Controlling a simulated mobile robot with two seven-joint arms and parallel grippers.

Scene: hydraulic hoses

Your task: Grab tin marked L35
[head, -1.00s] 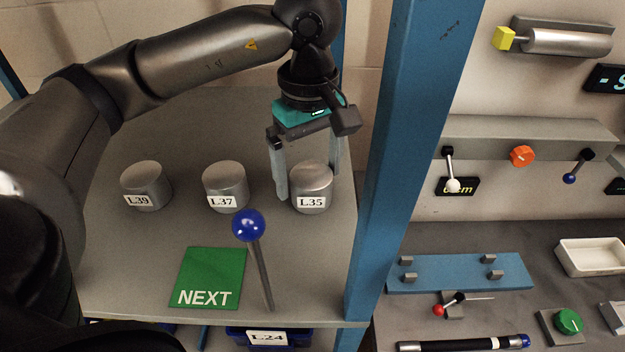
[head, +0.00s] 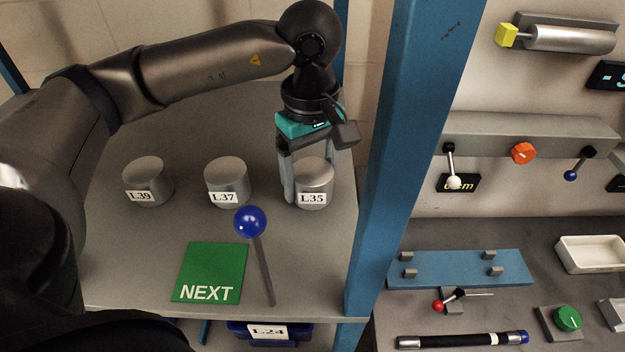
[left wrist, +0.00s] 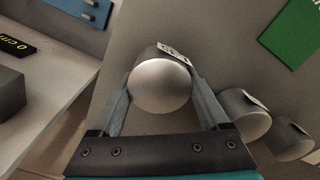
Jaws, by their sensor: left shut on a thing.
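The tin marked L35 (head: 314,184) is a grey metal cylinder with a white label, upright on the grey shelf at the right of a row of tins. My left gripper (head: 308,185) reaches down over it with one finger on each side, shut on it. In the left wrist view the round top of the L35 tin (left wrist: 160,86) sits between the two fingers (left wrist: 160,98). The far finger is partly hidden behind the tin in the head view. My right gripper is not in view.
Tins L37 (head: 227,180) and L39 (head: 147,181) stand to the left. A green NEXT card (head: 209,271) lies in front, beside a blue-knobbed lever (head: 250,222). A blue post (head: 408,150) rises close to the right of the gripper. Bare shelf lies between the tins and the card.

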